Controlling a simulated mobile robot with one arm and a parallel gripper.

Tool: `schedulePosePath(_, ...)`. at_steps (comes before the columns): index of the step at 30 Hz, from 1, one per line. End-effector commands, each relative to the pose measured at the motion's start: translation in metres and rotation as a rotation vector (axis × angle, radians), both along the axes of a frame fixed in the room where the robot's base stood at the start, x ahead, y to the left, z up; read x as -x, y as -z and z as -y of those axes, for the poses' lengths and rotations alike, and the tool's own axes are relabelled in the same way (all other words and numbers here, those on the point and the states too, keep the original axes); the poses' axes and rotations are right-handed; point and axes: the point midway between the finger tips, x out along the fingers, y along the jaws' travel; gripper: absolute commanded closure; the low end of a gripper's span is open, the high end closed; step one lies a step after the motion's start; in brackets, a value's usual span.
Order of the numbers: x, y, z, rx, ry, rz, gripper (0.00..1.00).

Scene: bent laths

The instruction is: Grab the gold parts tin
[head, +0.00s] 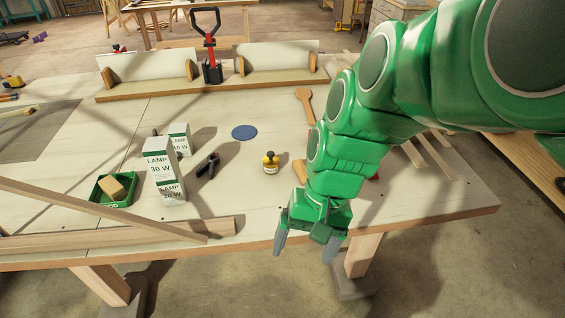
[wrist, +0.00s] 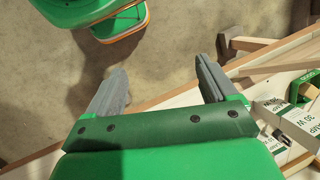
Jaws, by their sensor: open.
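I cannot make out a clear gold parts tin in either view. A small yellow container with a dark top and a pale label (head: 271,163) stands upright on the workbench in the head view; I cannot tell whether it is the tin. My gripper (head: 304,248) is open and empty, pointing down at the bench's front edge, nearer the camera and a little right of that container. In the wrist view my gripper (wrist: 160,72) shows both grey fingers spread, with floor between them. My arm hides part of the bench's right side.
Lamp boxes (head: 160,173), a green tray (head: 121,199) holding a tan block, and a black clamp (head: 208,165) stand left. Long laths (head: 130,231) lie front left. A blue disc (head: 244,132) lies mid-bench.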

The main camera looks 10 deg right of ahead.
Motion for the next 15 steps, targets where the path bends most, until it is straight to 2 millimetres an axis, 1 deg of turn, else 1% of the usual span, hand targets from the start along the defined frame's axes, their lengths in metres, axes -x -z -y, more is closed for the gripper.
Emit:
schedulePosePath(1,-0.01,0.002,-0.009,-0.036,0.029,-0.014,0.15)
schedulePosePath(6,-0.042,0.004,-0.034,-0.154,0.145,-0.053,0.15)
schedulePosePath(8,-0.055,0.005,-0.042,-0.192,0.19,-0.065,0.15)
schedulePosePath(12,-0.086,0.006,-0.057,-0.283,0.3,-0.102,0.15)
schedulePosePath(15,-0.109,0.007,-0.064,-0.347,0.384,-0.133,0.15)
